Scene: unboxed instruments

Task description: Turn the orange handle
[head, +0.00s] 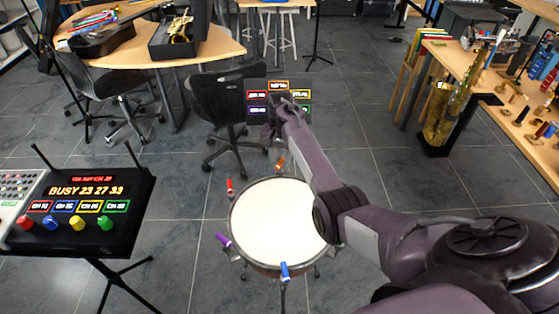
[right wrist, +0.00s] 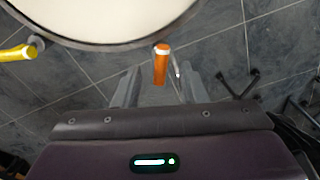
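The orange handle (head: 280,163) sticks out from the far rim of a round drum with a white head (head: 258,222). In the right wrist view the orange handle (right wrist: 160,66) points toward my gripper from the drum's edge (right wrist: 90,43). My right gripper (head: 277,137) is above the far side of the drum in the head view. In the right wrist view its fingers (right wrist: 158,80) are open, one on each side of the handle's outer end in the picture, with gaps on both sides. I cannot tell whether they are level with it. My left gripper is out of view.
Red (head: 229,186), purple (head: 223,240) and blue (head: 284,270) handles sit around the drum; a yellow one (right wrist: 18,52) shows in the wrist view. A coloured display panel (head: 257,96) and black chair (head: 218,105) stand beyond. A console (head: 130,232) stands left.

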